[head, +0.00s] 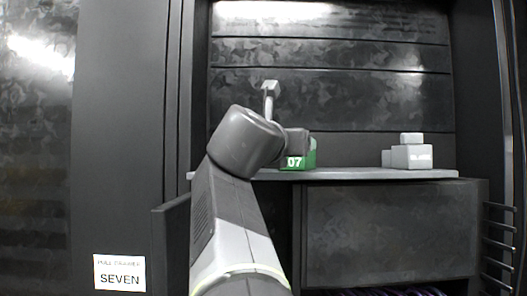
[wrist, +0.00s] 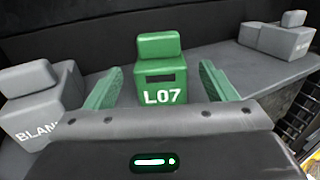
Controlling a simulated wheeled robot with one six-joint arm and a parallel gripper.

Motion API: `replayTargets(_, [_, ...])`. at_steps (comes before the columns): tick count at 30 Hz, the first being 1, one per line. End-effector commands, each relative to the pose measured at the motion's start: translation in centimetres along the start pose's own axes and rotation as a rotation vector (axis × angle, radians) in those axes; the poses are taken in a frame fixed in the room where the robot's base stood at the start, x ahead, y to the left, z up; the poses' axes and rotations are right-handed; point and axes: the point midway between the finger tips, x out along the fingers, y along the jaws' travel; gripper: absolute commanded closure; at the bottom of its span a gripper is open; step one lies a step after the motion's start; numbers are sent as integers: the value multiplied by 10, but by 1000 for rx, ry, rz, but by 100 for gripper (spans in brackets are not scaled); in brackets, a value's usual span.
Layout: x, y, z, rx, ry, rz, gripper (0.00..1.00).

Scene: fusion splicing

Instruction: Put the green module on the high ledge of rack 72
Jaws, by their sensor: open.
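The green module (wrist: 161,80), marked L07, stands upright on a grey ledge. Its right part also shows in the head view (head: 311,156), with "07" legible and the rest hidden behind my arm. My gripper (wrist: 161,72) is open, with one green finger on each side of the module. Gaps show between the fingers and the module, and nothing is held. The module's lower front is partly hidden by the gripper body. In the head view my arm hides the fingers. No label reading rack 72 is legible.
The grey ledge (head: 372,174) carries a grey blank module (head: 410,156) at its right. Another grey blank (wrist: 40,100) stands close to my left finger in the wrist view. A dark back panel (head: 350,105) rises behind. A sign (head: 119,272) reads SEVEN at lower left.

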Motion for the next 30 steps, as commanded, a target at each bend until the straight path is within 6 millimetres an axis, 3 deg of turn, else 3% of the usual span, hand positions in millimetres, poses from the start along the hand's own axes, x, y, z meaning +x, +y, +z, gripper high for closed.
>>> replayTargets(3, [-22, 1, -1, 2, -1, 5, 22])
replayTargets(12, [-47, 1, -1, -1, 1, 2, 22])
replayTargets(26, [-49, 0, -1, -4, 2, -7, 22])
replayTargets(30, [-41, -7, -10, -43, 4, -94, 22])
